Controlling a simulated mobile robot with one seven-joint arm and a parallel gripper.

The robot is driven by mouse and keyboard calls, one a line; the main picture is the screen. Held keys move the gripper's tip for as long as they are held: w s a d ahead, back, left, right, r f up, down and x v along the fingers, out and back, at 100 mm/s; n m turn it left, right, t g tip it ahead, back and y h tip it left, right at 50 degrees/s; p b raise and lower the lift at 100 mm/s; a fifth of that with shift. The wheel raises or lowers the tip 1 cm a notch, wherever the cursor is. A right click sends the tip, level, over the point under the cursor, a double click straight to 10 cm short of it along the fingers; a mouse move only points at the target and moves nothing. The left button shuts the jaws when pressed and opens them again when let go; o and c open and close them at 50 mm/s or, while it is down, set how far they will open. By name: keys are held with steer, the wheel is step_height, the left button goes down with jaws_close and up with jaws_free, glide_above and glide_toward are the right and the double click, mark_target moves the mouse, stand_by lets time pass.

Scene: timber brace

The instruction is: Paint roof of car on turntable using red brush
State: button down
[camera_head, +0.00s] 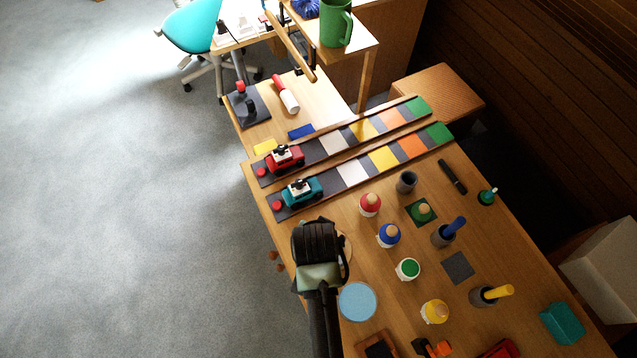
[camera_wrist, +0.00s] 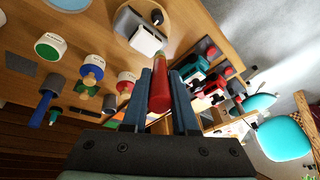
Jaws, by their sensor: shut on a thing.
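In the wrist view my gripper (camera_wrist: 160,74) is shut on the red brush (camera_wrist: 160,92), which points away from the palm. Just beyond its tip is a small car (camera_wrist: 147,41) with a white block-like part and a grey part. It is on the round wooden turntable (camera_wrist: 176,18). I cannot tell whether the brush tip touches the car. In the head view my arm hides the gripper, the brush and the car. Only an edge of the turntable (camera_head: 346,247) shows beside my wrist.
Red (camera_head: 370,205), blue (camera_head: 388,236), green (camera_head: 408,270) and yellow (camera_head: 434,312) paint jars stand right of my arm. Cups hold a blue brush (camera_head: 456,225) and a yellow brush (camera_head: 500,291); one grey cup (camera_head: 407,182) looks empty. Two track lanes (camera_head: 350,173) carry a red and a teal car.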

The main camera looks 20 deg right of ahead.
steer(key=shift+f+b, duration=0.45)
steer(key=shift+f, duration=0.25)
steer(key=shift+s+p, duration=1.4)
steer(key=shift+s, duration=1.1)
steer(key=shift+w+b, duration=0.55)
steer(key=shift+w, duration=1.95)
steer(key=shift+s+d+p, duration=1.05)
steer(key=shift+s+p, duration=0.35)
steer(key=shift+s, duration=1.15)
steer(key=shift+w+a+f+b, duration=0.1)
steer(key=shift+w+b, duration=0.3)
steer(key=shift+w, duration=0.9)
steer(key=shift+w+f+b, duration=0.1)
steer(key=shift+w+b, duration=0.25)
steer(key=shift+w, duration=0.9)
steer(key=shift+r, duration=0.15)
